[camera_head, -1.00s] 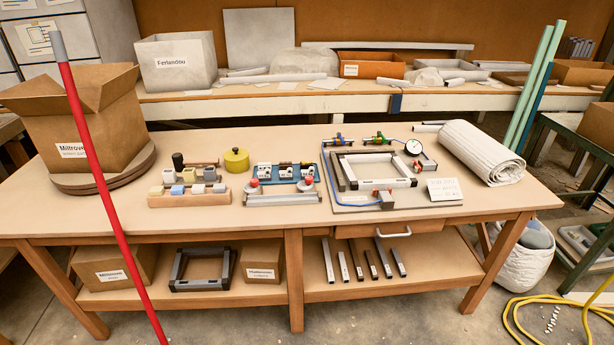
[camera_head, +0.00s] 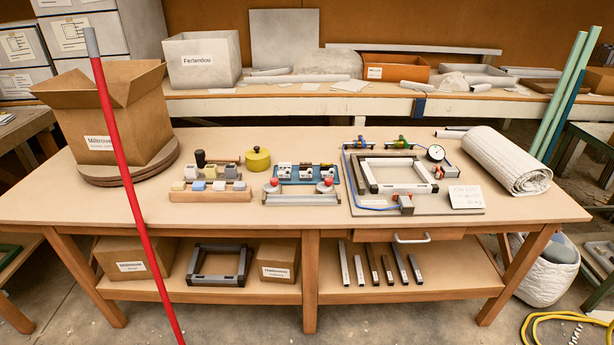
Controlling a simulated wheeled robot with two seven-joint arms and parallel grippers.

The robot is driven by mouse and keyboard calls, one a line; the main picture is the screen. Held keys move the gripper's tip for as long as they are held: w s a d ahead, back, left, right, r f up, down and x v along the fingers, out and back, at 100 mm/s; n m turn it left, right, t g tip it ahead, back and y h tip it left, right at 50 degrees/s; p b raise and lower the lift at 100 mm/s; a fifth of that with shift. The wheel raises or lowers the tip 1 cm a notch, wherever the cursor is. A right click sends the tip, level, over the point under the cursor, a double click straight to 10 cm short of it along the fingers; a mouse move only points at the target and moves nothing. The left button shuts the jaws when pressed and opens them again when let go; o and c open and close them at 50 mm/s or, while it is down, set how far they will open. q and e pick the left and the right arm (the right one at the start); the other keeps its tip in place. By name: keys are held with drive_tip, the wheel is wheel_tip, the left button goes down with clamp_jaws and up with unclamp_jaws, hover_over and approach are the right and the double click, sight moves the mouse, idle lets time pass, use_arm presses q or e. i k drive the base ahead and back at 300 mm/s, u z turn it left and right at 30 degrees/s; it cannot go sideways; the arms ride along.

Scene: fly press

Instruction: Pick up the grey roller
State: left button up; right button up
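No object shows plainly as a grey roller. A grey bar with red-knobbed ends (camera_head: 301,199) lies near the middle front of the wooden table (camera_head: 250,222). Small grey rod-like pieces (camera_head: 452,133) lie at the back right of the table, beside a thick off-white rolled mat (camera_head: 506,161). I cannot tell whether any of these is the roller. Neither of my grippers is in view.
A red pole with a grey tip (camera_head: 125,170) crosses the left foreground. An open cardboard box (camera_head: 112,120) stands on a round board. Bars (camera_head: 373,262) and boxes sit on the lower shelf. The table's front strip is bare.

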sight(304, 175)
drive_tip(key=z, duration=0.05)
drive_tip(key=i, duration=1.45)
drive_tip(key=u, duration=0.05)
